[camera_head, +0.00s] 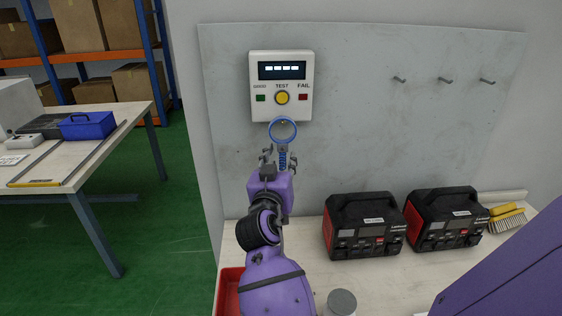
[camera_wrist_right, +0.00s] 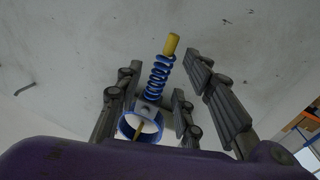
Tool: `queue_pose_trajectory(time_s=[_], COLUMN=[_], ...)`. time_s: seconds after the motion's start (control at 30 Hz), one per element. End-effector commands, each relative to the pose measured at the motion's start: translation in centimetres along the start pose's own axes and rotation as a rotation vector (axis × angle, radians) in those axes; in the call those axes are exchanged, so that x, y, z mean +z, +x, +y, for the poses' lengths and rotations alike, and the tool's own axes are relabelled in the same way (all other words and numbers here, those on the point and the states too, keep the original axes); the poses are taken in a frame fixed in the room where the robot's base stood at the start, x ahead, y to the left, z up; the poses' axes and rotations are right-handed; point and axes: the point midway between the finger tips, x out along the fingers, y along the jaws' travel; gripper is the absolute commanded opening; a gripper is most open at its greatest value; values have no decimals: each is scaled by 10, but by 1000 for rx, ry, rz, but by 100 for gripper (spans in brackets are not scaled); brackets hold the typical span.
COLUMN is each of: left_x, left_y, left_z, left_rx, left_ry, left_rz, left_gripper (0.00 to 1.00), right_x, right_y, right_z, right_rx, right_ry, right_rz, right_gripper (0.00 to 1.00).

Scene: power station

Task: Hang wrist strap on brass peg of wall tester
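The wall tester (camera_head: 281,86) is a white box with a lit display, on a grey wall panel. The wrist strap is a blue ring (camera_head: 283,130) just below the tester's bottom edge, with a blue coiled cord below it. In the right wrist view the coiled cord (camera_wrist_right: 158,78) ends in a yellow plug (camera_wrist_right: 171,45). The brass peg (camera_wrist_right: 138,131) appears to pass through the ring in that view. My right gripper (camera_head: 278,160) is open, its fingers spread on either side of the cord, with gaps visible. My left gripper is out of view.
Two black-and-red devices (camera_head: 363,224) (camera_head: 443,217) stand on the bench right of my right arm. A brush (camera_head: 507,219) lies beyond them. A red bin (camera_head: 230,289) and a grey round-topped item (camera_head: 341,301) are near my arm. Wall hooks (camera_head: 445,80) stick out at right.

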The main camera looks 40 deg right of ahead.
Motion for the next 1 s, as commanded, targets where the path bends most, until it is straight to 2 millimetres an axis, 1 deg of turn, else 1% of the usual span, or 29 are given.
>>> queue_pose_trajectory(time_s=[0.27,0.37,0.47,0.8,0.9,1.0], left_x=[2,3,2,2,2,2], left_y=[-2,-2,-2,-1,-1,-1], left_z=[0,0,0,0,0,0], left_rx=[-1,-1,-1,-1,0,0], left_ry=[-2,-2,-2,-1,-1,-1], left_rz=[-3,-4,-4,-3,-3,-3], left_gripper=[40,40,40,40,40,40], right_x=[0,1,1,2,2,1], right_y=[0,-5,-18,-89,-104,-114], right_z=[0,-1,-1,0,0,0], right_rx=[0,-1,-2,-1,-1,0], right_ry=[0,0,2,2,-2,0], right_rz=[-1,-2,-3,-5,-2,-1], right_gripper=[40,40,40,40,40,40])
